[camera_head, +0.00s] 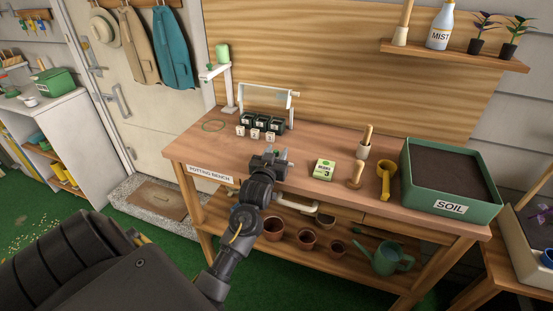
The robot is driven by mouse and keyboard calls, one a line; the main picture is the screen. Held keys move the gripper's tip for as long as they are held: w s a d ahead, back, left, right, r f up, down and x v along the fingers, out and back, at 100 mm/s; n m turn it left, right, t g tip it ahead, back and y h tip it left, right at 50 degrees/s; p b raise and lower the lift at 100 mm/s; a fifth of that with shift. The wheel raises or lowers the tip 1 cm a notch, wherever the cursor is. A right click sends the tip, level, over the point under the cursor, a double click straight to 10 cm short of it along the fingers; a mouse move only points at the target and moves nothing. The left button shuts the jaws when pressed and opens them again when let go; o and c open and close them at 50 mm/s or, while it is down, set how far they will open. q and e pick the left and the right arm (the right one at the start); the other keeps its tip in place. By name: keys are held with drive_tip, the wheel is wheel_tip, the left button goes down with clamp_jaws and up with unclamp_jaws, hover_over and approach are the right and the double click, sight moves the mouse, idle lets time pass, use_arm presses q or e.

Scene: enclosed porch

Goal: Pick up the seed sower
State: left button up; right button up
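I cannot tell for certain which thing is the seed sower. My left gripper (279,156) is over the front edge of the potting bench (318,201), left of the seed packet. A small bit of green shows at its fingertips, but I cannot tell whether it is held or whether the fingers are open or shut. A green and white seed packet (324,170) lies on the bench. To its right are a wooden-handled tool (356,175), a yellow tool with a round end (384,181) and a wooden dibber-like tool in a holder (365,144). My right gripper is out of view.
A green soil tray (480,212) fills the bench's right end. Small black pots (262,123) with numbered tags stand at the back left, near a white frame (269,88) and a stand with a green top (222,54). Clay pots (306,239) sit on the lower shelf.

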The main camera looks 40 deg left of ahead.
use_arm(q)
drive_tip(key=shift+c, duration=0.2)
clamp_jaws()
drive_tip(key=shift+r, duration=0.1)
